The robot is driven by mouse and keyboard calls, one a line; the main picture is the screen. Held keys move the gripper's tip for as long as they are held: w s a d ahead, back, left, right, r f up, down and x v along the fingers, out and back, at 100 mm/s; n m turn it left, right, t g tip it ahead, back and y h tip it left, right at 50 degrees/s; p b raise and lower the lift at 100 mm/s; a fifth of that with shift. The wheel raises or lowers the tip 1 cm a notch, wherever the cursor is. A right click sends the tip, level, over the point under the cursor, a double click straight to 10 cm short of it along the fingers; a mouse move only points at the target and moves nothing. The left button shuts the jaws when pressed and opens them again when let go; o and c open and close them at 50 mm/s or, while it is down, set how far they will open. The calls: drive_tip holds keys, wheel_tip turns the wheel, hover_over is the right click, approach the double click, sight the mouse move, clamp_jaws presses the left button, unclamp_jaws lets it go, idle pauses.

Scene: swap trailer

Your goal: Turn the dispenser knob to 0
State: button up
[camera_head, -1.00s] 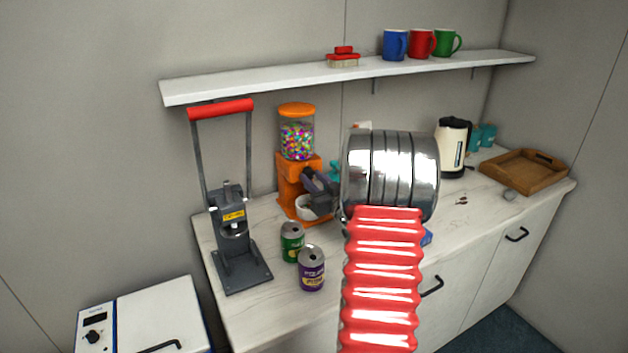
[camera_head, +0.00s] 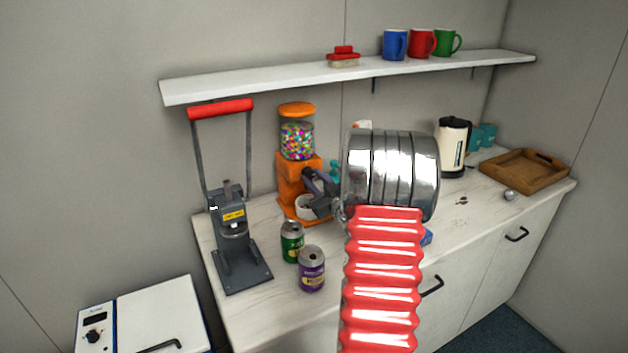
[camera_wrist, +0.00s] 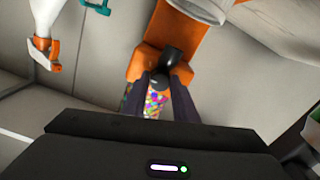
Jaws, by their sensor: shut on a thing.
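The orange dispenser (camera_head: 290,180) stands on the counter against the wall, with a clear globe of coloured candies (camera_head: 297,141) under an orange lid. In the wrist view its orange body (camera_wrist: 165,30) is at the top middle, with candies below. The dark knob (camera_wrist: 171,56) sticks out of the body. My gripper (camera_wrist: 164,85) reaches the dispenser's front from the right, and its two fingers are closed on the knob. In the head view my gripper (camera_head: 315,187) hides the knob. No mark for 0 can be read.
A white bowl (camera_head: 306,207) sits at the dispenser's base. A green can (camera_head: 292,242) and a purple can (camera_head: 312,269) stand in front. A grey press (camera_head: 238,250) with a red handle stands left. A spray bottle (camera_wrist: 45,45) is close beside the dispenser. The shelf (camera_head: 270,81) runs above.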

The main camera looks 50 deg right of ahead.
drive_tip(key=shift+n, duration=0.7)
drive_tip(key=o, duration=1.1)
drive_tip(key=shift+c, duration=0.2)
drive_tip(key=shift+s, duration=0.15)
drive_tip(key=v, duration=1.3)
drive_tip(key=shift+s, duration=0.3)
drive_tip(key=shift+a, duration=0.15)
